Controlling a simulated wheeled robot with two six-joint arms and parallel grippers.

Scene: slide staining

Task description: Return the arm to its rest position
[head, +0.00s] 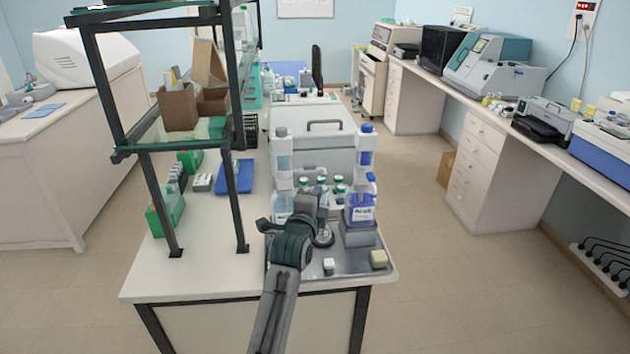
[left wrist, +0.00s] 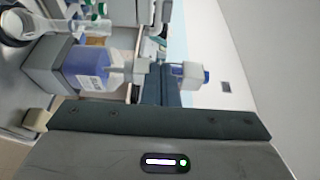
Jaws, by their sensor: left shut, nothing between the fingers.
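My left gripper (head: 318,205) is over the metal tray at the near end of the central bench, in front of the bottles. Its arm rises from the bottom edge of the head view. In the left wrist view the two dark fingers (left wrist: 162,92) lie together with nothing held between them. A blue-filled wash bottle (head: 362,208) on a grey block stands to the right of the gripper; it shows tipped sideways in the left wrist view (left wrist: 85,65). The gripper and arm partly hide the items behind them. My right gripper is in neither view.
Several green-capped bottles (head: 322,183) stand behind the gripper. A dark shelf frame (head: 160,205) rises on the left. Bare white bench top (head: 205,273) lies left of the tray.

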